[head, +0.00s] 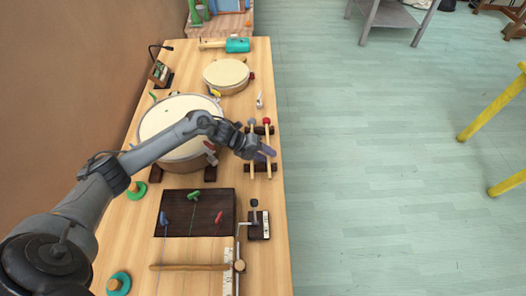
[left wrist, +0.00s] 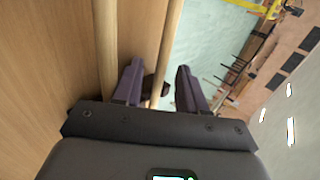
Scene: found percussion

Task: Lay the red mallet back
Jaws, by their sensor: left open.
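The red mallet (head: 267,121) has a red ball head and a pale wooden stick. It lies lengthwise on a small dark rack (head: 272,167) near the table's right edge, beside a blue-grey-headed mallet (head: 252,122). My left gripper (head: 266,151) is over the rack, its purple fingers open at the sticks. In the left wrist view, one pale stick (left wrist: 172,45) passes in the gap between the open fingers (left wrist: 160,88). A second stick (left wrist: 104,45) runs outside the left finger. The gripper hides part of the sticks in the head view. My right gripper is out of view.
A large drum (head: 165,115) stands left of the rack, partly behind my left arm. A smaller drum (head: 226,73) and a teal-headed mallet (head: 237,45) are farther back. A dark board (head: 180,227) with coloured pieces lies nearer. Open floor is to the right.

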